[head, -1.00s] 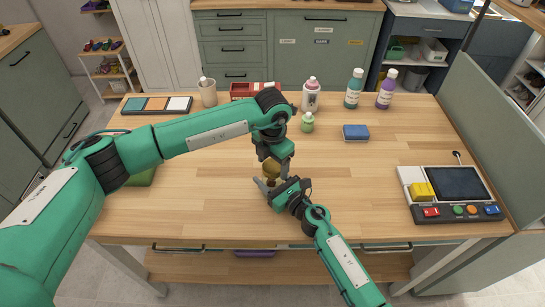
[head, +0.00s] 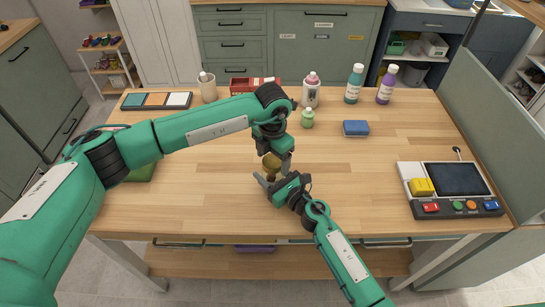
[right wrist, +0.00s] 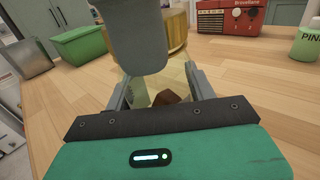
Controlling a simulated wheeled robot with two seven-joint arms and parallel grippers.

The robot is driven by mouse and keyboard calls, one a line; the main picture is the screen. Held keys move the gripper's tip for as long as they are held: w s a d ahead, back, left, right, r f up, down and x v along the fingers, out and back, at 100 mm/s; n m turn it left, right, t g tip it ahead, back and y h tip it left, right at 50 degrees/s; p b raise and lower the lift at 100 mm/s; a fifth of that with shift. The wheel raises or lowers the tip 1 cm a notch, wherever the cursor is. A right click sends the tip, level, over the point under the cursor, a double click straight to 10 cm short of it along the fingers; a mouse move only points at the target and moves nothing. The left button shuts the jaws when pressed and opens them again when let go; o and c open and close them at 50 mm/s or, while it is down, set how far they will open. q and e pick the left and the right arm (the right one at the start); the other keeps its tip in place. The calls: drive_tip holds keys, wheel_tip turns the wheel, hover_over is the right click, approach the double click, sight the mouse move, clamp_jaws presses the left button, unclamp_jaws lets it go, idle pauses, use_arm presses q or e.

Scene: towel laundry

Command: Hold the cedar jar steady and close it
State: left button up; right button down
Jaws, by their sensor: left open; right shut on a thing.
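The cedar jar shows in the right wrist view as a clear body (right wrist: 172,76) with brown pieces inside and a round wooden lid (right wrist: 174,32) at its top. In the head view the lid (head: 271,161) shows as a small brown shape, and the arms hide most of the jar. My right gripper (head: 266,182) is shut on the jar body, with a finger on each side in the right wrist view (right wrist: 157,84). My left gripper (head: 275,156) is open, pointing down at the lid. A grey part of it covers the lid's left side in the wrist view. I cannot tell how firmly the lid sits.
A blue sponge (head: 355,128), a small green bottle (head: 307,118), a pink bottle (head: 311,92) and a red radio (head: 250,85) stand behind. A console (head: 408,172) is at the right. A green tub (head: 141,172) is partly behind my left arm. The table's middle right is clear.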

use_arm(q)
wheel_tip(320, 180, up, 12)
idle(0.6)
use_arm(e)
drive_tip(key=shift+c, duration=2.1)
unclamp_jaws()
drive_tip(key=b+v, duration=0.3)
drive_tip(key=v, duration=0.9)
drive_tip(key=shift+s+d+f, duration=0.15)
drive_tip(key=shift+s+d, duration=0.05)
drive_tip(key=shift+s, duration=0.1)
use_arm(q)
drive_tip(key=shift+f, duration=1.6)
use_arm(e)
drive_tip(key=shift+s+d, duration=0.35)
drive_tip(key=shift+s, duration=0.05)
